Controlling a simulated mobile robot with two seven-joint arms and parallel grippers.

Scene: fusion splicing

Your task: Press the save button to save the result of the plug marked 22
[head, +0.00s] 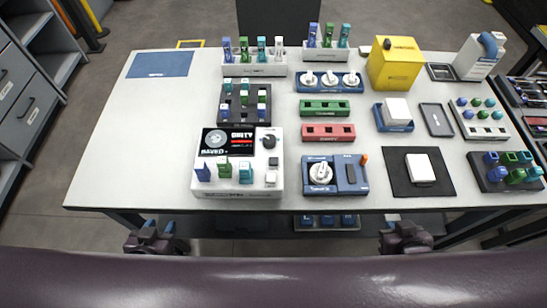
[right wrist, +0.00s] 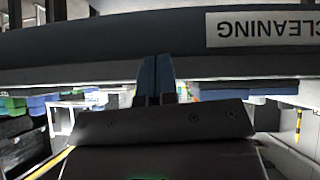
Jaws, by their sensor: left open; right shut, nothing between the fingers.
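The white device (head: 208,188) stands at the table's front, left of centre. Its screen (head: 229,141) shows "SAVED" and "DIRTY". Right of the screen are a dark knob (head: 269,142), a small dark button (head: 273,161) and a pale button (head: 271,178); I cannot tell which is save. A blue plug (head: 203,172), a green plug (head: 225,168) and a teal plug (head: 245,173) stand along its front. No number 22 is readable. My left gripper (head: 158,230) is open and empty below the table's front edge. My right gripper (head: 404,230) is shut and empty there; its fingers show in the right wrist view (right wrist: 155,82).
Behind the device stands a dark rack (head: 224,118) of plugs. A device with a white dial (head: 320,172) and a black mat (head: 396,187) with a white block lie to its right. A "CLEANING" label (right wrist: 263,30) shows upside down in the wrist view.

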